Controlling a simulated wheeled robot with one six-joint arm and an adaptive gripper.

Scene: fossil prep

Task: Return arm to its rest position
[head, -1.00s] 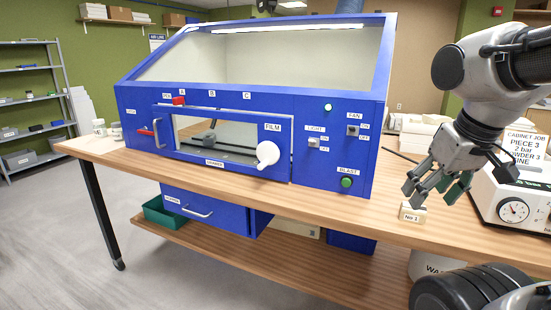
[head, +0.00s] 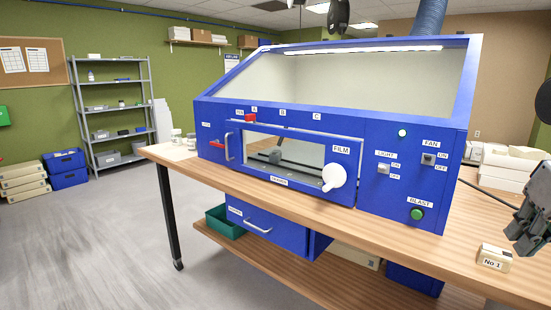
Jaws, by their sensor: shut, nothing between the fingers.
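My gripper (head: 522,228) is at the right edge of the head view, pointing down above the wooden bench (head: 400,244). It is empty, and part of it and most of my arm are cut off by the frame. A small cream block labelled "No 1" (head: 493,258) sits on the bench just below and left of my gripper, apart from it. The blue blast cabinet (head: 380,206) stands on the bench to the left, clear of my gripper.
The cabinet front has a FAN switch (head: 428,159), a LIGHT switch (head: 383,169), a green BLAST button (head: 417,214) and a white knob (head: 334,177). White boxes (head: 500,165) lie behind on the right. Grey shelving (head: 115,110) stands far left, with open floor in front.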

